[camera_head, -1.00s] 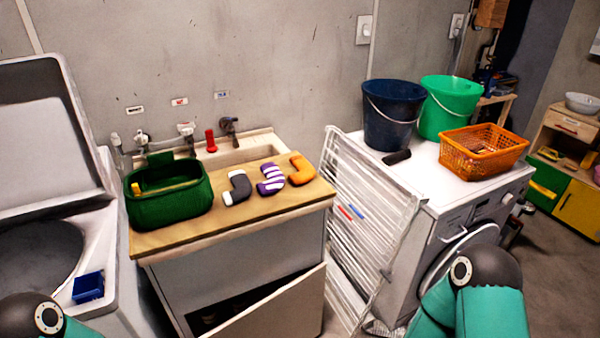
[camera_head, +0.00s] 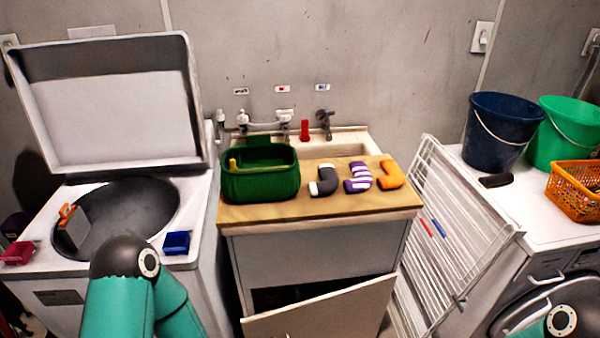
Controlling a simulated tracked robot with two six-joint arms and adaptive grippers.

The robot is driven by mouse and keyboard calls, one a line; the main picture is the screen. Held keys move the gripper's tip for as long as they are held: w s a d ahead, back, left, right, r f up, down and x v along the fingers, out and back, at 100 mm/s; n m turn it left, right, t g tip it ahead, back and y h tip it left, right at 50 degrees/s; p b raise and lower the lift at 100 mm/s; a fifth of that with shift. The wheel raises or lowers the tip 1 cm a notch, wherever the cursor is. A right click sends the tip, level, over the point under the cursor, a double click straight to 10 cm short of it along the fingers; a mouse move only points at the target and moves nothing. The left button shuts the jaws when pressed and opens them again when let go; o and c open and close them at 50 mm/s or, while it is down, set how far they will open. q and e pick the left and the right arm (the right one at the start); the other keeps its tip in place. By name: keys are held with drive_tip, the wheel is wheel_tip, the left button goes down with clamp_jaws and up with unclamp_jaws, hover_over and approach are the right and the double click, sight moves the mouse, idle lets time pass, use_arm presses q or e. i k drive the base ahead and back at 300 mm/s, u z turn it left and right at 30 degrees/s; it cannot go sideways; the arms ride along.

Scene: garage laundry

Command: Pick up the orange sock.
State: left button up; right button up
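The orange sock (camera_head: 391,175) lies on the right end of the wooden counter board (camera_head: 300,213). A purple and white striped sock (camera_head: 359,178) lies just left of it, and a dark grey sock with white ends (camera_head: 324,181) lies further left. Nothing covers the orange sock. My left arm shows at the bottom left and my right arm at the bottom right corner. Neither gripper shows in the view, and no gripper is seen at the socks.
A green basket (camera_head: 260,182) stands left of the socks, with taps behind. A folded drying rack (camera_head: 448,240) leans right of the counter. An open washer (camera_head: 120,215) is at left. A cabinet door (camera_head: 322,312) hangs open below. Buckets (camera_head: 497,130) stand at right.

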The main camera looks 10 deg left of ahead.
sight(396, 178)
drive_tip(key=z, duration=0.05)
drive_tip(key=i, duration=0.2)
drive_tip(key=u, duration=2.4)
drive_tip(key=k, duration=1.2)
drive_tip(key=z, duration=1.35)
drive_tip(key=i, duration=1.05)
drive_tip(key=u, duration=0.15)
